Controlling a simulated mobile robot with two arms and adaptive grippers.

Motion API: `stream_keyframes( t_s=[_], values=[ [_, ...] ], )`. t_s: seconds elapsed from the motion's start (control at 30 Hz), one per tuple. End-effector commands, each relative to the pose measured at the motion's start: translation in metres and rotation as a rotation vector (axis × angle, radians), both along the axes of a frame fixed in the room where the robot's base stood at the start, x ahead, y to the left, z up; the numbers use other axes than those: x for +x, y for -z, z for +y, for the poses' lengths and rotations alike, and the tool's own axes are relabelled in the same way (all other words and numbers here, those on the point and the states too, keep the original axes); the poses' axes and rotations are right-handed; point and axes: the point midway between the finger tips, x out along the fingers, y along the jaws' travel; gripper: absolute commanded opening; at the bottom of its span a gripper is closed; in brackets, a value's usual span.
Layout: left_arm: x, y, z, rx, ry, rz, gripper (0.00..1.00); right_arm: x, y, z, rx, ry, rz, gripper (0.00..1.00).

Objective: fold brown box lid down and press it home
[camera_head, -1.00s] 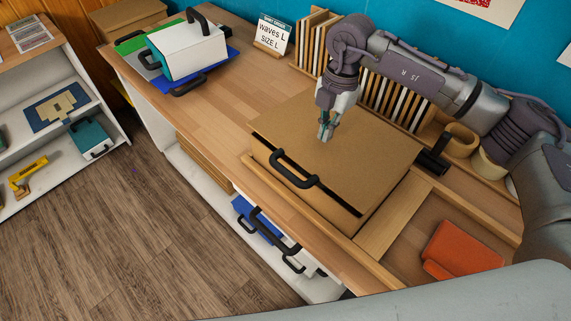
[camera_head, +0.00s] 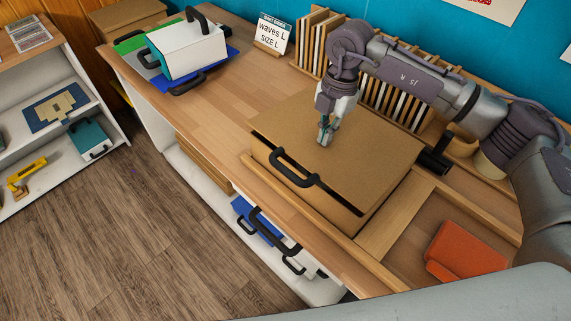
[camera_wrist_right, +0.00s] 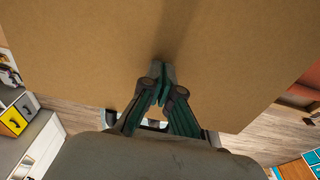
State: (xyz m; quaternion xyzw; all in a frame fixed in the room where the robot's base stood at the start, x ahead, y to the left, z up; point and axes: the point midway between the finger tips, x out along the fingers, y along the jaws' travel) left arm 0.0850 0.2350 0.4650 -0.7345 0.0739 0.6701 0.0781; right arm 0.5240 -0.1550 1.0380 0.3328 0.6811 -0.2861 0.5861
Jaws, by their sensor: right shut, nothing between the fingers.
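The brown box (camera_head: 300,199) sits on the wooden workbench with its lid (camera_head: 370,160) lying over the top. A dark gap shows along the lid's front edge, beside the black handle (camera_head: 293,168). My right gripper (camera_head: 325,142) points down at the lid's upper middle, its fingertips at or very near the surface; I cannot tell whether they touch. In the right wrist view the gripper (camera_wrist_right: 161,80) is shut and empty, with the brown lid (camera_wrist_right: 220,50) filling most of the picture. My left gripper is not in view.
Wooden strips (camera_head: 312,227) border the box in front. A rack of upright panels (camera_head: 392,100) stands behind it. An orange item (camera_head: 466,248) lies at the right. A white case (camera_head: 188,52) and the size sign (camera_head: 273,35) stand at the back left. The bench left of the box is clear.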

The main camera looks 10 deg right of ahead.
Motion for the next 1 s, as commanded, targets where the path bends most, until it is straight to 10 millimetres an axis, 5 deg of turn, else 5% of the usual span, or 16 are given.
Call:
stream_keyframes(
  t_s=[1.0],
  values=[
    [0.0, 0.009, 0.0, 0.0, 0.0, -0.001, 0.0, 0.0, 0.013, 0.0, 0.0, 0.0, 0.0, 0.0]
  ],
)
